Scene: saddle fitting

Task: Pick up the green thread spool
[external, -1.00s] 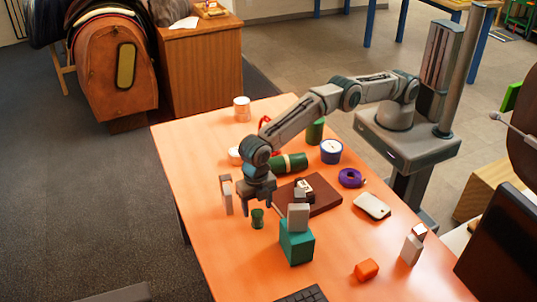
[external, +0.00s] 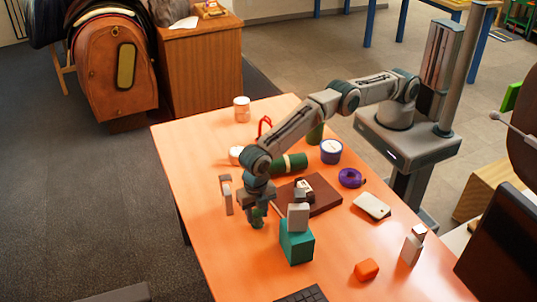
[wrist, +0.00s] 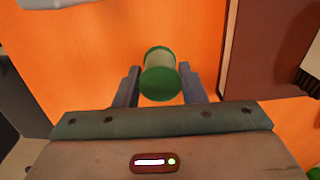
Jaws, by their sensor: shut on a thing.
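The green thread spool (external: 257,217) is near the left edge of the orange table (external: 225,275), partly covered by my fingers. In the wrist view the spool (wrist: 159,76) has green ends and a pale middle, and sits between my two fingers. My gripper (external: 257,213) points down and is shut on the spool; it also shows in the wrist view (wrist: 160,88). I cannot tell whether the spool's base touches the table.
A teal box (external: 297,243) with a grey block (external: 298,216) on it stands close on the right. A brown book (external: 325,198) lies behind it. The table front left is clear.

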